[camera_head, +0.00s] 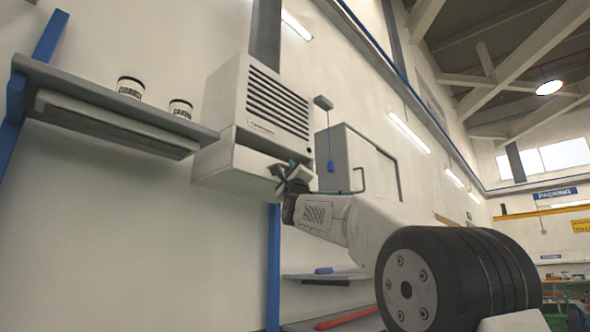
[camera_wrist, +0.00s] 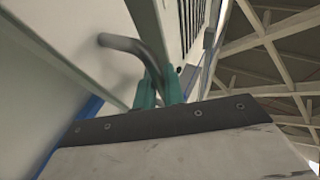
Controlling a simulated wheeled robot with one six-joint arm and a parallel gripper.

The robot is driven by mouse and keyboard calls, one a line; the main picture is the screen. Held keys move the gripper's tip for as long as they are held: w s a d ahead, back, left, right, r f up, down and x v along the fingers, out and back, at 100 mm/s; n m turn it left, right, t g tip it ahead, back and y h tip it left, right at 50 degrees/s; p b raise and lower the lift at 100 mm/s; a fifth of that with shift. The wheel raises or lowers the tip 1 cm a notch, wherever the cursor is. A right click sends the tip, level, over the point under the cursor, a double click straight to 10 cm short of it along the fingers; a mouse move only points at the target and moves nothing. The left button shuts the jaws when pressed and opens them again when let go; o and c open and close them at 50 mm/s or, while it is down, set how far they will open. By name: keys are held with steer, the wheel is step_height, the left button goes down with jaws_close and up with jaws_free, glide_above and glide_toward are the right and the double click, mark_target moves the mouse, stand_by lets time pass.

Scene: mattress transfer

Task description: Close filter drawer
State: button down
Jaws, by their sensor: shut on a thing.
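The filter drawer (camera_head: 225,166) is the lower white box of the louvred wall unit (camera_head: 226,98) in the head view. It stands out from the unit, with a dark gap showing above its front. My gripper (camera_head: 281,172) is at the right part of the drawer front. In the wrist view, the teal fingers of my gripper (camera_wrist: 158,90) are shut on a grey bent bar handle (camera_wrist: 122,43). The handle is mostly hidden by the gripper in the head view. The drawer's inside is not visible.
A grey shelf (camera_head: 110,100) with two labelled cans (camera_head: 130,87) is left of the unit. A grey wall cabinet (camera_head: 352,160) with a bar handle stands to the right. A lower shelf (camera_head: 325,275) and a blue post (camera_head: 273,265) are below.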

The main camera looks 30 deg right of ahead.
steer(key=shift+w+a+y, duration=0.1)
steer(key=shift+y, duration=0.2)
steer(key=c, duration=1.5)
jaws_free()
steer(key=shift+w+a, duration=0.1)
steer(key=shift+d+f, duration=0.15)
steer(key=shift+d, duration=0.05)
steer(key=shift+v, duration=3.85)
